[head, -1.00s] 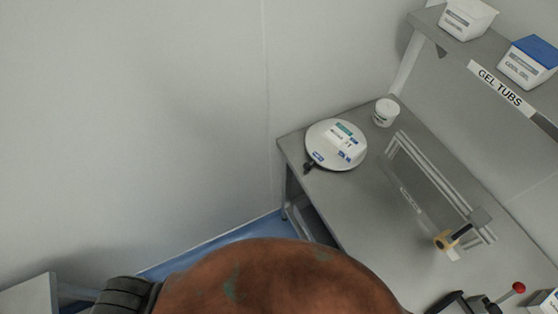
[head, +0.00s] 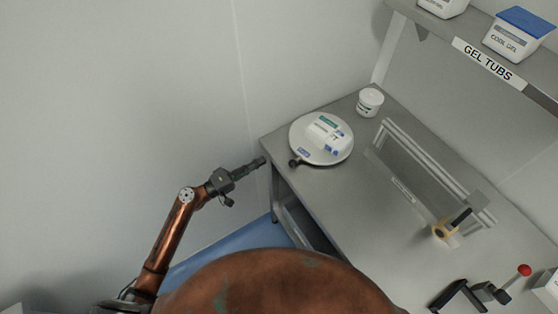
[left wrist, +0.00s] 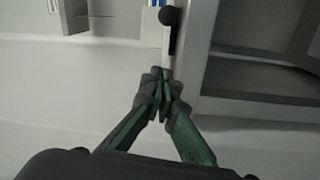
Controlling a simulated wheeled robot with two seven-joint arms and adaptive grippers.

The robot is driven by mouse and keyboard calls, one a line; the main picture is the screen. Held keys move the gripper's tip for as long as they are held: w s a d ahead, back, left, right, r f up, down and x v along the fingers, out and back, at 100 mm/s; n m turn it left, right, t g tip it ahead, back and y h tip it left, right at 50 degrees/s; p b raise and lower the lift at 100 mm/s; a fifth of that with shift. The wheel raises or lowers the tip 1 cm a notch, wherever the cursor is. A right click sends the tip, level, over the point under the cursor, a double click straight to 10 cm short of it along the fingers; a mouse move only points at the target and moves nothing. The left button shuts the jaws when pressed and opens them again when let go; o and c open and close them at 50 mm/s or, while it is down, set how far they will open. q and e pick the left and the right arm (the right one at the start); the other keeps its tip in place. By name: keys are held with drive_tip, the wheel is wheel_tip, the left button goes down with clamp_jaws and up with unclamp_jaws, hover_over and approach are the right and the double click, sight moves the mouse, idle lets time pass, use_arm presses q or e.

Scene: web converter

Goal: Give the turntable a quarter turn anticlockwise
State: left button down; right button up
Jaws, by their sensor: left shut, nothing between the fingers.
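The turntable (head: 328,158) is a round white disc near the far left corner of the steel bench. A white box (head: 325,131) with green and blue labels sits on it. A dark knob (head: 295,163) sticks out at its front left rim; a dark round knob also shows in the left wrist view (left wrist: 169,16), just beyond the fingertips. My left gripper (head: 262,161) is shut and empty, at the bench's left edge, a short way left of the knob and apart from it. It also shows in the left wrist view (left wrist: 160,75).
A white tub (head: 369,102) stands behind the turntable. A clear guard frame (head: 425,175) and a yellow tape roll (head: 441,231) are to the right. A red-tipped lever (head: 524,270) is at lower right. A shelf (head: 465,45) with gel tubs hangs above. The wall is close on the left.

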sight(284, 162)
use_arm(q)
drive_tip(key=x, duration=0.3)
drive_tip(key=p+x, duration=0.1)
drive_tip(key=x, duration=0.3)
drive_tip(key=p+x, duration=0.1)
drive_tip(key=x, duration=0.2)
drive_tip(key=shift+d+r, duration=0.2)
drive_tip(key=shift+r, duration=0.15)
drive_tip(key=s, duration=0.2)
drive_tip(key=s+p, duration=0.1)
drive_tip(key=shift+s+d+f, duration=0.25)
drive_tip(key=shift+f, duration=0.1)
drive_tip(key=shift+s+d+f, duration=0.15)
drive_tip(key=shift+s+f, duration=0.05)
